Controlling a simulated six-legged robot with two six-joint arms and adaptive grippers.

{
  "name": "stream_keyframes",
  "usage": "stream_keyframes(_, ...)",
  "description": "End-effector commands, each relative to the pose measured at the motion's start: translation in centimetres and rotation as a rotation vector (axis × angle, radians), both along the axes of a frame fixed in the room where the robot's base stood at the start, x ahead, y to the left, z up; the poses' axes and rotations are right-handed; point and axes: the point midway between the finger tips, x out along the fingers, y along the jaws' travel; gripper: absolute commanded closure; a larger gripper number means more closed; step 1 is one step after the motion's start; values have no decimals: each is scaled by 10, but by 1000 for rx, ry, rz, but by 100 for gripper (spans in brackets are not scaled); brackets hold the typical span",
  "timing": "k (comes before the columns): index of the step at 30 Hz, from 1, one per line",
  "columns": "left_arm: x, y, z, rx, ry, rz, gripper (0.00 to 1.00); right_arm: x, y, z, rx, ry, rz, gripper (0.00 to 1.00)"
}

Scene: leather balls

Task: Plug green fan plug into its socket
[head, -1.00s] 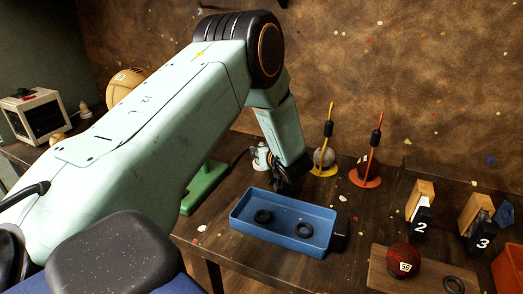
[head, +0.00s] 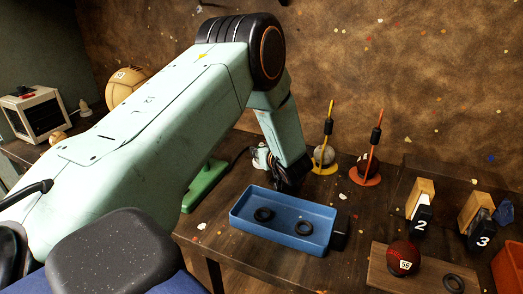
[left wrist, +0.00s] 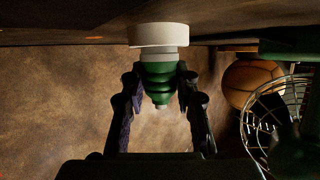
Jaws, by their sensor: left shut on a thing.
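In the left wrist view, the green ribbed plug (left wrist: 158,76) sits between the two fingers of my left gripper (left wrist: 160,90), which is shut on it. A white round socket piece (left wrist: 158,35) is directly above the plug in the picture, with a grey collar between them. They look in line and touching; I cannot tell how deep the plug sits. The fan's wire cage (left wrist: 268,110) shows at the right. In the head view, my left gripper (head: 290,180) is low over the table, and my arm hides most of the fan; its green base (head: 205,185) shows.
A blue tray (head: 283,243) with black rings lies just in front of the gripper. Yellow (head: 327,150) and orange (head: 369,160) stands with balls are to the right. A red ball (head: 403,258) sits on a board at front right. A white box (head: 37,115) is far left.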

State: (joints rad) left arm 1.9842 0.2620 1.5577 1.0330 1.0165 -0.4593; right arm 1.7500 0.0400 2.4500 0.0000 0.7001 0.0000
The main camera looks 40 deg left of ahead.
Motion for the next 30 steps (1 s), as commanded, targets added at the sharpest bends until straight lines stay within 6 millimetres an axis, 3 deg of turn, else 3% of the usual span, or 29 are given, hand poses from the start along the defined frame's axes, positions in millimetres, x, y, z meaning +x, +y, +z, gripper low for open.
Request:
stream_keyframes(17, -1, 0, -8, -2, 5, -1, 100, 0, 0, -2, 0, 0, 0, 60)
stream_keyframes(18, -2, 0, -8, -2, 5, -1, 67, 0, 0, -2, 0, 0, 0, 60)
stream_keyframes(26, -3, -1, -10, -4, 10, -1, 45, 0, 0, -3, 0, 0, 0, 60)
stream_keyframes(30, -3, -1, -11, -4, 11, -1, 43, 0, 0, -3, 0, 0, 0, 60)
